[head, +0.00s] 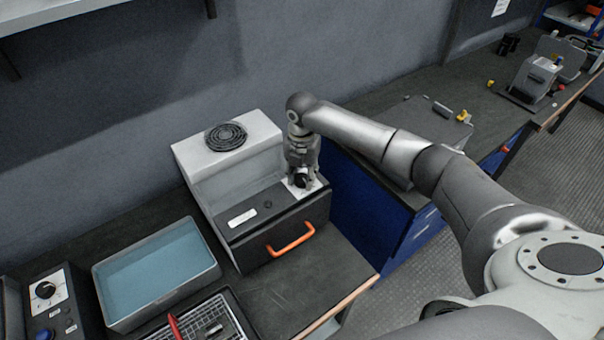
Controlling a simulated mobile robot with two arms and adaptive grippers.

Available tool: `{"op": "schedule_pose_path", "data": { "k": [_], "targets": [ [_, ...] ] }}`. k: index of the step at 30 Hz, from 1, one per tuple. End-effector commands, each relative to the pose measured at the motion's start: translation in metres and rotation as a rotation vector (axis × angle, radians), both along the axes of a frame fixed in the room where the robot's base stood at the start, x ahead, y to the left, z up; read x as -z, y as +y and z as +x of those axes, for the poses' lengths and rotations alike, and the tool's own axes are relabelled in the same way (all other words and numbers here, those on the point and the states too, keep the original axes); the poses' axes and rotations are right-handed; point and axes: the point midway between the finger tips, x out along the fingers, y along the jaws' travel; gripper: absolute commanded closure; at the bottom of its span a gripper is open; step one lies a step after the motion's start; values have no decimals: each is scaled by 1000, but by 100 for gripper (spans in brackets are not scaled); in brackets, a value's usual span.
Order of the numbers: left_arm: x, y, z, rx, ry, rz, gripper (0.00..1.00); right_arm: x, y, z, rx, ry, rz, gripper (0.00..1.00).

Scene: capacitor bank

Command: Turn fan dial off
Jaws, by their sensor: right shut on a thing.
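A white and black machine (228,168) stands on the dark workbench, with a round fan grille (225,137) on its top and an orange handle (291,241) on its front. The fan dial (302,181) is a black knob on a white plate at the right end of the machine's sloped panel. My right gripper (302,176) points down at this dial and is shut on it, covering most of it. The dial's pointer and setting are hidden. My left gripper is not in view.
A tray of blue liquid (207,284) sits left of the machine, with a black box bearing another dial (45,290) at far left. A wire rack (224,318) with a red-handled tool lies in front. A second bench runs to the right.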

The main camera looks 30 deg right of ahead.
Motion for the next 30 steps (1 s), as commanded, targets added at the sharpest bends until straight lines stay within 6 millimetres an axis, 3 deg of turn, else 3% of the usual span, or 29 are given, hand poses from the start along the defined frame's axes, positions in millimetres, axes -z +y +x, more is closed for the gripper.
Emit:
{"op": "schedule_pose_path", "data": {
  "k": [15, 30],
  "targets": [
    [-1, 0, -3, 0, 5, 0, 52, 0, 0, 0, -434, 1, 1, 89],
    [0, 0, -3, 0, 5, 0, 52, 0, 0, 0, -597, 0, 1, 89]
  ]
}}
